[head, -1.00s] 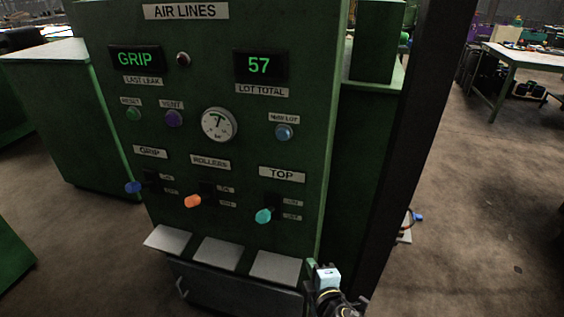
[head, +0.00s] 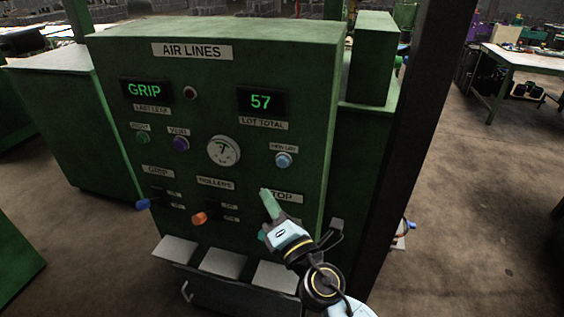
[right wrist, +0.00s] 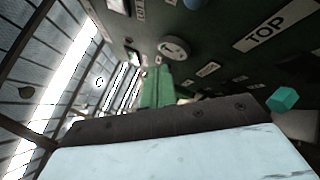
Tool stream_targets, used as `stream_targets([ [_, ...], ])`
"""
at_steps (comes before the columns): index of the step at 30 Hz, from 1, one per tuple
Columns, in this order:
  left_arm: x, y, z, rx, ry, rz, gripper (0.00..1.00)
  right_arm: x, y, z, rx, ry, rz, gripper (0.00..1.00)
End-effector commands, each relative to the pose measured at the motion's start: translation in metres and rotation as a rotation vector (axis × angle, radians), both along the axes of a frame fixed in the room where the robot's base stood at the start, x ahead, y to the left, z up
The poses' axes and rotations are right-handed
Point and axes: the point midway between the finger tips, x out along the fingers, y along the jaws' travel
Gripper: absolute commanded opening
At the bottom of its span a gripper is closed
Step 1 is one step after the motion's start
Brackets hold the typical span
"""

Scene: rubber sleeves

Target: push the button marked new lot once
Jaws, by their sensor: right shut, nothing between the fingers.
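The new lot button (head: 283,160) is a round light-blue button on the upright green AIR LINES panel (head: 290,52), below the lot total display (head: 262,101), which reads 57. A small label sits just above the button. My right gripper (head: 267,194) is shut and empty, its green fingers pointing up in front of the TOP label, below and left of the button and apart from it. It partly hides the teal TOP lever (head: 262,236). In the right wrist view the shut fingers (right wrist: 158,72) point toward the gauge. My left gripper is not in view.
A dial gauge (head: 223,151), a purple vent button (head: 181,144) and a green reset button (head: 142,138) share the panel. Blue (head: 143,204) and orange (head: 199,218) levers stick out below. A dark post (head: 402,150) stands right of the panel.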

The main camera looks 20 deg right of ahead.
Motion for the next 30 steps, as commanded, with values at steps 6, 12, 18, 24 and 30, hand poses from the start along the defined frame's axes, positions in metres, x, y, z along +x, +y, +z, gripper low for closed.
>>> stream_targets([
  [6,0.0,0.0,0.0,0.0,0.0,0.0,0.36,0.011,-0.008,0.0,0.0,0.0,-0.002,0.0],
  [12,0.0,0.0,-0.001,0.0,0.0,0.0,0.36,0.035,-0.024,0.0,0.001,-0.001,-0.002,0.0],
  [18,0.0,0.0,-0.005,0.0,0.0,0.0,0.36,0.057,-0.039,-0.001,0.0,0.0,-0.001,0.0],
  [24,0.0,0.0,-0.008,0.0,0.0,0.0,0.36,0.07,-0.047,-0.001,0.002,0.001,-0.001,0.0],
  [30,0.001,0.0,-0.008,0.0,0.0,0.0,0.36,0.073,-0.05,0.0,0.002,0.002,-0.001,0.0],
])
